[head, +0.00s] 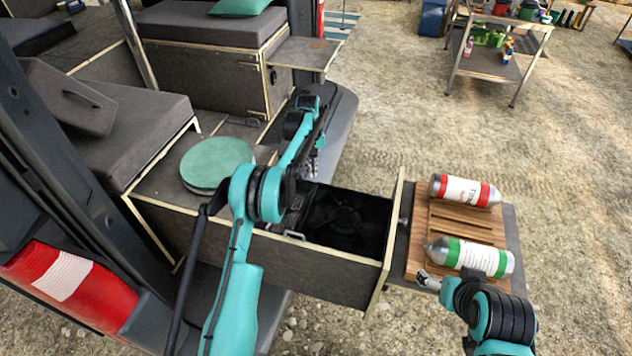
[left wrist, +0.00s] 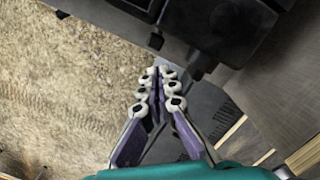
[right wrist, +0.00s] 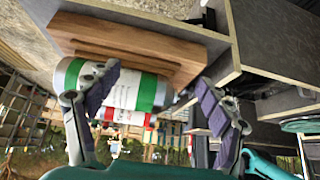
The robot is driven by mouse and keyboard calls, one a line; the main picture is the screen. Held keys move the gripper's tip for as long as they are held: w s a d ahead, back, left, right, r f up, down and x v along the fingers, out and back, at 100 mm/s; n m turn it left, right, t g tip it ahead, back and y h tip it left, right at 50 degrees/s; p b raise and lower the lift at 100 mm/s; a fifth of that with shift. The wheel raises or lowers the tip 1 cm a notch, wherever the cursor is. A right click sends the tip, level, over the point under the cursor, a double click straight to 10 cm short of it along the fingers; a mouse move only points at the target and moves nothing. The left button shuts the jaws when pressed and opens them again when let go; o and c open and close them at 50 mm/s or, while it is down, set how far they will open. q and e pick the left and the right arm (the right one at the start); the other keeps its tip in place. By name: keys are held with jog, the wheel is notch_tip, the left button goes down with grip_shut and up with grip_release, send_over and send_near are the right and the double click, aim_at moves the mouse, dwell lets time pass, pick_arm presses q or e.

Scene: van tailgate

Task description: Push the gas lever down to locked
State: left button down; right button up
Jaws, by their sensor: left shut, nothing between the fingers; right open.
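My left gripper (head: 313,168) reaches over the open drawer (head: 335,263) at the van's tail. In the left wrist view its fingers (left wrist: 158,78) are shut together with nothing between them, just below a black fitting (left wrist: 228,28) with small dark parts sticking out. I cannot tell for certain which part is the gas lever or how it is set. A dark burner-like shape (head: 345,220) sits in the shaded drawer. My right gripper (head: 430,282) is near the green-banded cylinder (head: 470,256); in the right wrist view (right wrist: 158,88) it is open, the cylinder beyond its fingers.
The green-banded cylinder and a red-banded cylinder (head: 465,191) lie on a slatted wooden board (head: 420,240) beyond the drawer front. A round green lid (head: 217,162) lies on the counter left of my left arm. A metal cart (head: 490,62) stands farther back. Open gravel lies right.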

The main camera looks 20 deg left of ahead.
pick_arm(q)
notch_tip(320, 180, up, 12)
jog(key=w, duration=0.1)
jog(key=shift+a, duration=0.4)
dwell(0.3)
jog(key=s+d+r+m+t, duration=0.3)
jog(key=s+r+t, duration=0.1)
jog(key=s+r, duration=1.1)
jog(key=s+f+m+t, duration=0.1)
jog(key=s+f, duration=0.3)
jog(key=s, duration=0.4)
jog(key=s+d+f+m+t, duration=0.1)
jog(key=s+f, duration=0.2)
jog(key=s, duration=0.5)
jog(key=s+d+f+m+t+b, duration=0.1)
jog(key=s+f, duration=0.3)
jog(key=s, duration=0.4)
jog(key=shift+s+f+m+t+y, duration=0.35)
jog(key=shift+s+m+t+y, duration=0.05)
jog(key=shift+m+t, duration=0.2)
